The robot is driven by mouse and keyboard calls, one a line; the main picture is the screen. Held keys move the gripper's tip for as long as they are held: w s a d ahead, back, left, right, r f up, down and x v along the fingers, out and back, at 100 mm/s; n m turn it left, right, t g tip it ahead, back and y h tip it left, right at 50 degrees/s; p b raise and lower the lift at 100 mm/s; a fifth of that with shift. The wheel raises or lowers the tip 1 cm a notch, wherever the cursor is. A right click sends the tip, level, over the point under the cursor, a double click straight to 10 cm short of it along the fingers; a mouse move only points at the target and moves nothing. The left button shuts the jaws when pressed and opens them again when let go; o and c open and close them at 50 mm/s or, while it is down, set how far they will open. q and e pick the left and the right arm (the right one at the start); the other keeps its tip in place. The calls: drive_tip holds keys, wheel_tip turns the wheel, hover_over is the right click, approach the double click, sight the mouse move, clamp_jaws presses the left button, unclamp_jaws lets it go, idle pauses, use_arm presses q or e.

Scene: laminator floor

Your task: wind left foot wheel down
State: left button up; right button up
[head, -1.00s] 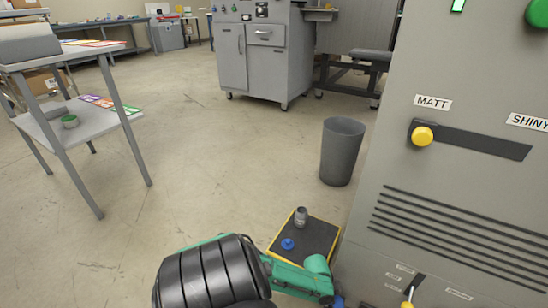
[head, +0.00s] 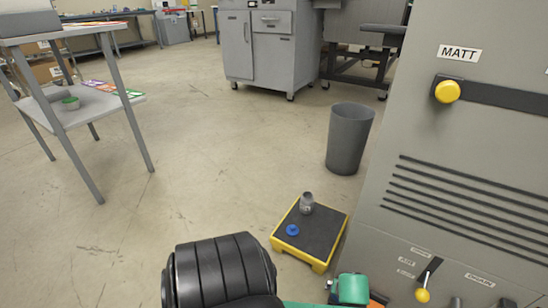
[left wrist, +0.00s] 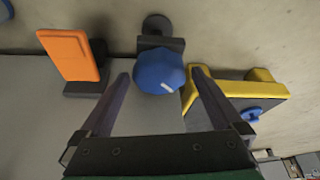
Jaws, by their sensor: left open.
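A blue foot wheel (left wrist: 156,72) with a white mark shows in the left wrist view, in front of a dark bracket and round foot. My left gripper (left wrist: 160,82) is open, its fingertips to either side of the wheel in the picture. I cannot tell whether either finger touches it. In the head view my green and black left arm comes in at the bottom; its jaws and the wheel are hidden or out of frame. My right gripper is not in view.
An orange pedal (left wrist: 75,57) is left of the wheel. A yellow-edged step (head: 318,262) stands beside the grey machine (head: 450,130), carrying a small grey bottle (head: 307,204) and a blue cap (head: 292,230). A grey bin (head: 349,138) stands behind. Open floor lies left.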

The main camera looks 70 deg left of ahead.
use_arm(q)
drive_tip(key=a+p+v, duration=0.1)
drive_tip(key=p+v, duration=0.8)
drive_tip(key=v, duration=0.6)
drive_tip(key=s+r+m+h+p, duration=0.1)
drive_tip(key=s+r+m+p, duration=0.3)
drive_tip(key=s+p, duration=0.6)
drive_tip(key=s+r+m+g+h+p, duration=0.1)
drive_tip(key=s+r+m+p, duration=0.3)
drive_tip(key=p, duration=1.9)
drive_tip(key=s+m+h, duration=0.1)
drive_tip(key=s+m, duration=0.2)
drive_tip(key=s, duration=0.3)
drive_tip(key=shift+s+r+g+p, duration=0.2)
drive_tip(key=shift+r+g+p, duration=0.1)
drive_tip(key=shift+p, duration=0.1)
